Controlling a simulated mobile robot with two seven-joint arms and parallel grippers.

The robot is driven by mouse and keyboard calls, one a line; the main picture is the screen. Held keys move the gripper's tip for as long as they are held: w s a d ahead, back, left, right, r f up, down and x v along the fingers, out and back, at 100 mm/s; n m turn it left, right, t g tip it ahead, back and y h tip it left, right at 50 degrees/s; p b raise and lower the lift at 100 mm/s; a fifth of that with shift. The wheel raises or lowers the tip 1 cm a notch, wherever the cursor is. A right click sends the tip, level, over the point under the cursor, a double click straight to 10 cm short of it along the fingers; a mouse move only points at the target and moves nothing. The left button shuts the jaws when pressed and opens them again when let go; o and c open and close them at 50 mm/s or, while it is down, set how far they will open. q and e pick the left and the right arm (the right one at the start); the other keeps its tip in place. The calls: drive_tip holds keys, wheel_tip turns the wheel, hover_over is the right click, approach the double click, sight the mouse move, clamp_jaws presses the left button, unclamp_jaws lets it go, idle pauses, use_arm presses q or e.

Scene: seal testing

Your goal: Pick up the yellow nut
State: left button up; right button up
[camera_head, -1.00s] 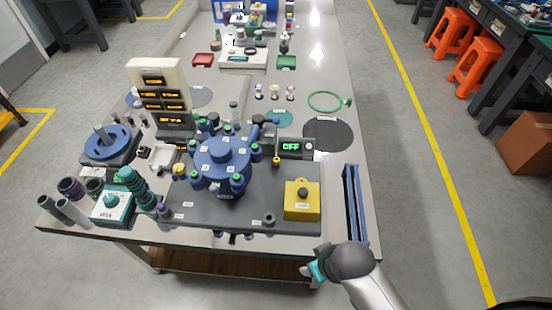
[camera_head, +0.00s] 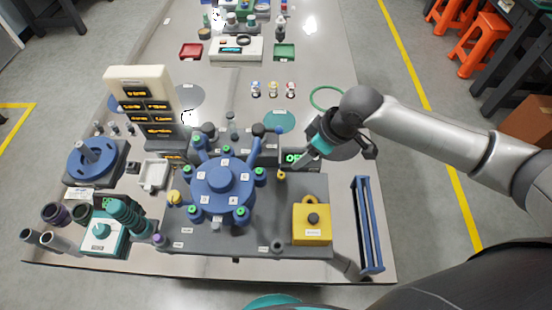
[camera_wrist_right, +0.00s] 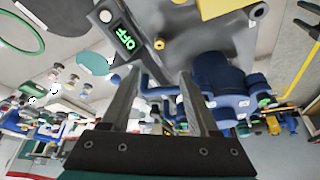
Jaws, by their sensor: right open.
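A small yellow nut-like piece (camera_head: 281,175) stands on the dark base plate, beside the display reading OFF. It also shows in the right wrist view (camera_wrist_right: 159,43), beyond my fingertips. A larger yellow knob (camera_head: 173,197) sits at the left of the blue fixture. I cannot tell for sure which one is the nut. My left gripper is out of view.
The blue multi-arm fixture (camera_head: 222,187) stands close left of my right gripper. A yellow box with a black knob (camera_head: 312,222) is on the plate's right end. A blue rail frame (camera_head: 368,225) lies at the table's right. Three small capped parts (camera_head: 273,90) stand farther back.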

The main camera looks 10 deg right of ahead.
drive_tip(key=b, duration=0.1)
approach(282, 177)
drive_tip(key=b+x, duration=0.1)
drive_tip(key=x, duration=0.2)
drive_tip(key=shift+w+r, duration=0.1)
drive_tip(key=shift+w, duration=0.1)
drive_tip(key=shift+a+f+b, duration=0.1)
drive_tip(key=shift+f+b, duration=0.2)
drive_tip(key=b+x, duration=0.1)
drive_tip(key=x, duration=0.2)
drive_tip(key=shift+w+f, duration=0.1)
drive_tip(key=shift+f, duration=0.15)
drive_tip(key=shift+w+f, duration=0.15)
drive_tip(key=shift+f, duration=0.35)
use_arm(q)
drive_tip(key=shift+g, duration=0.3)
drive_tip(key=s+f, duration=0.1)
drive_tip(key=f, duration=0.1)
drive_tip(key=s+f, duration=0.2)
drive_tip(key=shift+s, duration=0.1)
